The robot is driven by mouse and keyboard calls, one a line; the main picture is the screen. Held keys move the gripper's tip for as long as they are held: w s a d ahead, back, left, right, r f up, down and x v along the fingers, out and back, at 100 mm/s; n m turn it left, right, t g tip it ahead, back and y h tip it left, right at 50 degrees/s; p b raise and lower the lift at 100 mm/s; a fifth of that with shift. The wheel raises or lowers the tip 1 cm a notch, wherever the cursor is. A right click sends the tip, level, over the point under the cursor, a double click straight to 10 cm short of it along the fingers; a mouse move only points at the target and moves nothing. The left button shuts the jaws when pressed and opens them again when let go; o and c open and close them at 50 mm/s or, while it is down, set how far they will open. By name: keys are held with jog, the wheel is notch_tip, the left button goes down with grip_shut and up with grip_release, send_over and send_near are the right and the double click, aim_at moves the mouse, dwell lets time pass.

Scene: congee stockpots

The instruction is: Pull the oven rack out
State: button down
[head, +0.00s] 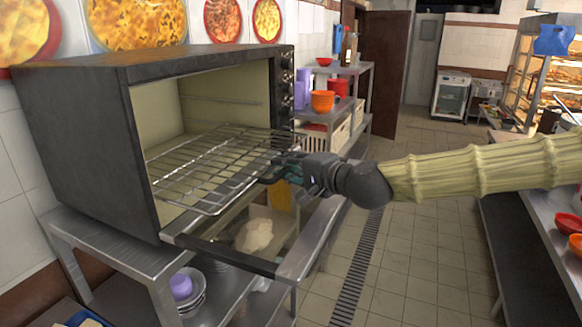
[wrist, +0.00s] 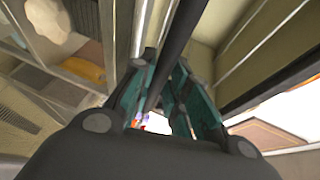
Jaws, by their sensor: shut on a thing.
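The oven rack (head: 212,168), a silver wire grid, lies level and sticks partly out of the open oven (head: 85,150). Its back part is inside the cavity. My gripper (head: 276,170) is shut on the front right part of the rack. In the wrist view a dark bar (wrist: 177,40) runs between the teal-padded fingers of my gripper (wrist: 160,85). The exact contact is partly hidden by the fingers in the head view. The oven door (head: 225,256) is folded down, below the rack, with its glass see-through.
The oven stands on a steel table (head: 110,255) with bowls on the shelf below. To the right of the oven is a steel shelf unit (head: 352,70) with orange and red pots (head: 323,101). A tiled floor aisle (head: 400,265) is clear. A counter with bowls (head: 568,221) stands at the right.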

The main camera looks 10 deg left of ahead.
jog(key=shift+s+f, duration=0.15)
jog(key=shift+f, duration=0.35)
jog(key=c, duration=1.5)
grip_release()
jog(key=shift+r, duration=0.3)
jog(key=v, duration=1)
jog(key=shift+d, duration=0.1)
jog(key=shift+v, duration=0.85)
